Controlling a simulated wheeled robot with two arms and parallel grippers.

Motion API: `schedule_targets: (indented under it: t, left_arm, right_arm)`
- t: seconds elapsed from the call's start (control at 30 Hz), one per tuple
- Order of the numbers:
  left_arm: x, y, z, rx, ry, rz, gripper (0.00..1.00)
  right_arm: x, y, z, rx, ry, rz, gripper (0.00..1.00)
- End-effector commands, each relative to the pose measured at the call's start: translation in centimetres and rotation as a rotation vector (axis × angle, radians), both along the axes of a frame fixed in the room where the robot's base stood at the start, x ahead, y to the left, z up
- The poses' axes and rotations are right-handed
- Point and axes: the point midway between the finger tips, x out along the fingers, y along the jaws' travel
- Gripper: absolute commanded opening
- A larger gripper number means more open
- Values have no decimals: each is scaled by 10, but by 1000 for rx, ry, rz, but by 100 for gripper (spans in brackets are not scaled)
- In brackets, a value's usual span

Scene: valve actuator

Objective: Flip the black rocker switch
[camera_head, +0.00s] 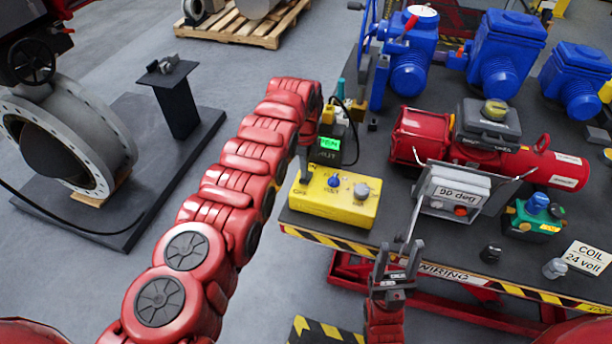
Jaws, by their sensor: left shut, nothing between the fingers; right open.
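My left arm comes in from the lower left and bends down at its far end. Its gripper (304,172) is shut and empty, its dark tip at the left end of the yellow control box (320,212). The box has a blue knob and a grey knob on top. I cannot make out a black rocker switch; the left end of the box is partly covered by my gripper. Whether the tip touches the box is unclear. My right gripper (398,254) is open and empty, fingers pointing up, in front of the table edge and the grey-white labelled box (456,190).
A small device with a green display (328,146) stands behind the yellow box. A red actuator (490,150) lies on the table (400,226), with blue actuators (506,52) behind. A green-black unit (533,219) and a coil sign (586,258) are at right.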

Motion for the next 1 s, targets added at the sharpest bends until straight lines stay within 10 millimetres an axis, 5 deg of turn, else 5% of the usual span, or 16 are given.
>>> schedule_targets:
  t: [1.0]
  left_arm:
    - [0, 0, -10, 0, 0, 0, 0]
  right_arm:
    - [0, 0, -11, 0, 0, 0, 55]
